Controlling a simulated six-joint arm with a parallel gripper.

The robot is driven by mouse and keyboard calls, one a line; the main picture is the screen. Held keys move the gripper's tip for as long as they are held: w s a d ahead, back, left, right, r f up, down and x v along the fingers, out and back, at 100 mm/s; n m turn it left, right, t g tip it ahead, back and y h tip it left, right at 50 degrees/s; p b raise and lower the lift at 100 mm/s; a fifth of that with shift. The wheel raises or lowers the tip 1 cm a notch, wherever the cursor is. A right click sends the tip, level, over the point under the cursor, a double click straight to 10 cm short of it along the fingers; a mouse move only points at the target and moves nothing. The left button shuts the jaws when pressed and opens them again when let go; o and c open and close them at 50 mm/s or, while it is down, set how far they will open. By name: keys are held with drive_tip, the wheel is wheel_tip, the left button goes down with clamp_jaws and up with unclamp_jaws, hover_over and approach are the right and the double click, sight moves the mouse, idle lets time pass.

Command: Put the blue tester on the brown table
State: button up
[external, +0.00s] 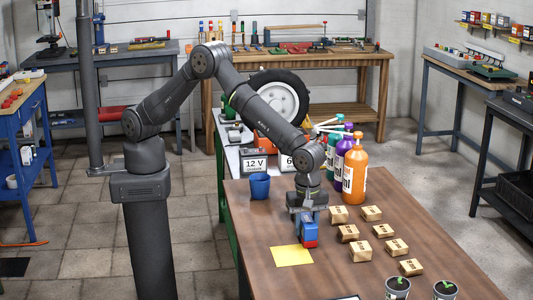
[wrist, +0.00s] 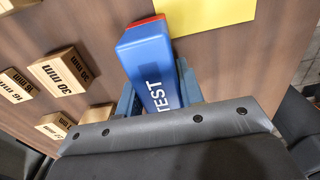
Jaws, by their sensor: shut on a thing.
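The blue tester (external: 309,234), a blue box with a red end, is held in my gripper (external: 308,220) over the brown table (external: 265,220). In the wrist view the tester (wrist: 152,65) shows white lettering "TEST" and sits between the blue fingers of my gripper (wrist: 155,90). The fingers are shut on it. The tester is near the table top; I cannot tell whether its lower end touches the wood. A yellow sheet (external: 292,256) lies on the table just left of it and also shows at the top of the wrist view (wrist: 205,15).
A blue cup (external: 260,186) and orange (external: 355,170), purple (external: 342,150) and teal (external: 334,143) bottles stand behind.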

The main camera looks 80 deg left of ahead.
sight(307, 218)
drive_tip(key=shift+f, duration=0.1)
drive_tip(key=o, duration=1.1)
wheel_tip(307, 218, up, 12)
drive_tip(key=shift+r, duration=0.15)
drive_tip(key=shift+f, duration=4.2)
